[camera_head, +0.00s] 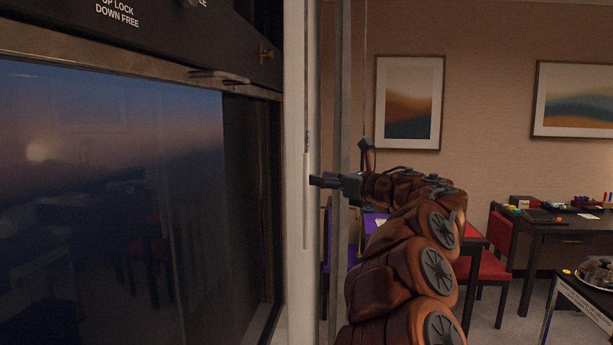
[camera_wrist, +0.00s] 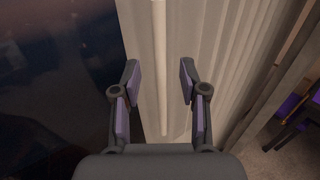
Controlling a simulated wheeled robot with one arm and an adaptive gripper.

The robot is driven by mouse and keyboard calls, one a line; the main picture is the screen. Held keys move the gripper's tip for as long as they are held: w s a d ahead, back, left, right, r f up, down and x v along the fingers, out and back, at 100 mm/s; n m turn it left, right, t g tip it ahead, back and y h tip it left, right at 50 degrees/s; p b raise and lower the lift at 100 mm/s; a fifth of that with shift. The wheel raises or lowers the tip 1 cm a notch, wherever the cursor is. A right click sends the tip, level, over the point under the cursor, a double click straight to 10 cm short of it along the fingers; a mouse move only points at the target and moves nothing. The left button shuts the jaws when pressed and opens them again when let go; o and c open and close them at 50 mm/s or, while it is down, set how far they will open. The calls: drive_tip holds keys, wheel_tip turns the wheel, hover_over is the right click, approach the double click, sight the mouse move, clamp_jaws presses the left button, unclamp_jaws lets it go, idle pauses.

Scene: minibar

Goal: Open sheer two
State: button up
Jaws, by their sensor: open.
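A pale wand (camera_head: 306,205) hangs upright beside the window frame. In the wrist view the wand (camera_wrist: 159,50) runs down between my two fingers, and contact with the pads cannot be told. Behind it is pale, pleated sheer fabric (camera_wrist: 232,70), gathered into a narrow bunch. My gripper (camera_head: 316,181) points left at the wand in the head view. In the wrist view my gripper (camera_wrist: 159,82) is open, with one finger on each side of the wand.
A dark window (camera_head: 110,200) fills the left side. A grey vertical post (camera_head: 340,90) stands just right of the wand. A dark desk (camera_head: 555,232) and red chairs (camera_head: 492,268) stand behind at the right.

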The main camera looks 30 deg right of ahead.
sight(306, 175)
drive_tip(key=p+x, duration=0.1)
drive_tip(key=x, duration=0.4)
drive_tip(key=shift+r+p, duration=0.15)
drive_tip(key=shift+p, duration=0.15)
drive_tip(key=shift+w+a, duration=0.15)
drive_tip(key=shift+w, duration=0.5)
drive_tip(key=shift+c, duration=0.2)
clamp_jaws()
